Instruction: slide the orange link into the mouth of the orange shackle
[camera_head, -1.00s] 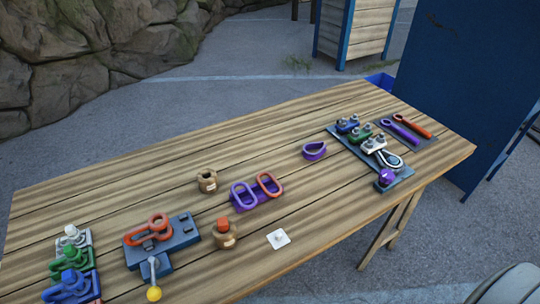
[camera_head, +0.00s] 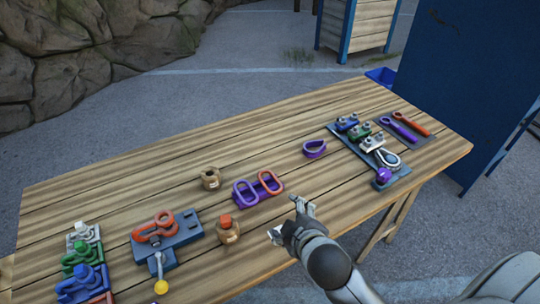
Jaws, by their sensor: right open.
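The orange link (camera_head: 270,182) is an oblong ring standing in a purple holder (camera_head: 254,199), beside a purple link (camera_head: 244,192). The orange shackle (camera_head: 153,227) lies on a blue-grey fixture plate (camera_head: 184,239) at the left of the table. My right gripper (camera_head: 287,219) is open and empty over the table, in front of and slightly right of the orange link, apart from it. Its arm comes in from the lower right. My left gripper is not in view.
A lever with a yellow ball (camera_head: 161,286) juts from the fixture. White, green and blue shackles (camera_head: 83,262) are at far left. The table's back (camera_head: 150,180) is clear.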

